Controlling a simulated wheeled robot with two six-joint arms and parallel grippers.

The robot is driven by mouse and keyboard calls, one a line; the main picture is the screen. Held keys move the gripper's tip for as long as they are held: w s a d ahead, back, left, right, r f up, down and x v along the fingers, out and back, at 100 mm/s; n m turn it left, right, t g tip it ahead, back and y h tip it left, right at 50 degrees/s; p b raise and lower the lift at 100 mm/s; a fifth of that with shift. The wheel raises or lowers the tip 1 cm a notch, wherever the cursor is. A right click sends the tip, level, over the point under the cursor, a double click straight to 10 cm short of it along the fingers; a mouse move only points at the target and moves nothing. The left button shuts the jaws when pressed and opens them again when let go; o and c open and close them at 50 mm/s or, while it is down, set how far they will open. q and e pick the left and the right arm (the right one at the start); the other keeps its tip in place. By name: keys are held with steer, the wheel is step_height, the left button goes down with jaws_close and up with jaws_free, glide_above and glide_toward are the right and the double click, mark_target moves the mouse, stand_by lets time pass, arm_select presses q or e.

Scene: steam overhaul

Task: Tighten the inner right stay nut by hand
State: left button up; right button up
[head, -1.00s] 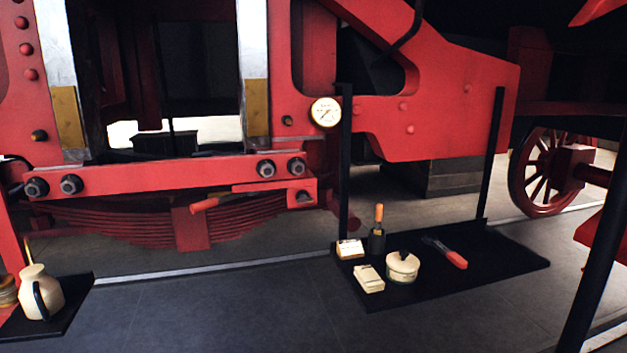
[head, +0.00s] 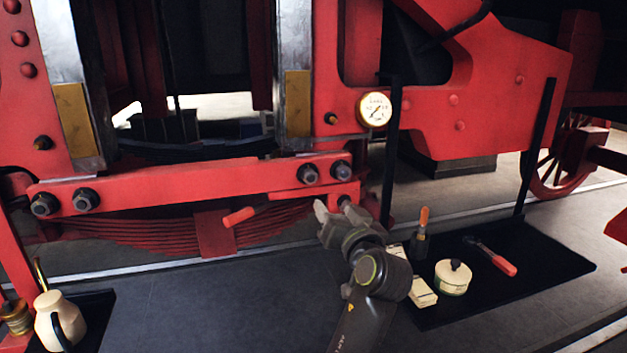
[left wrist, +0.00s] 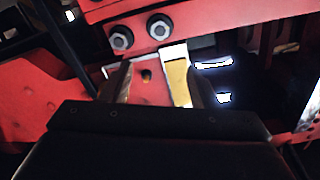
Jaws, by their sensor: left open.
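The inner right stay nut (head: 308,173) is a dark grey hex nut on the red cross beam (head: 215,185), left of the outer right nut (head: 341,170). Both nuts also show near the top of the left wrist view, where the picture is turned over; the inner one (left wrist: 160,27) is nearer the brass plate. My left gripper (head: 334,213) is open and empty, below the right nuts and apart from them in the head view. Its two fingers (left wrist: 158,72) stand wide apart in the left wrist view. My right gripper is not in view.
A pressure gauge (head: 375,109) and a black upright post (head: 390,150) stand right of the nuts. A black tray (head: 540,265) holds a tin, a bottle and tools. A jug (head: 60,322) stands lower left.

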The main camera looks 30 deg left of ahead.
mark_target(311, 178)
arm_select(q)
steer(key=p+x, duration=0.5)
steer(key=x, duration=1)
steer(key=shift+x, duration=0.85)
steer(key=shift+f, duration=0.1)
steer(key=shift+c, duration=0.2)
steer(key=c, duration=0.9)
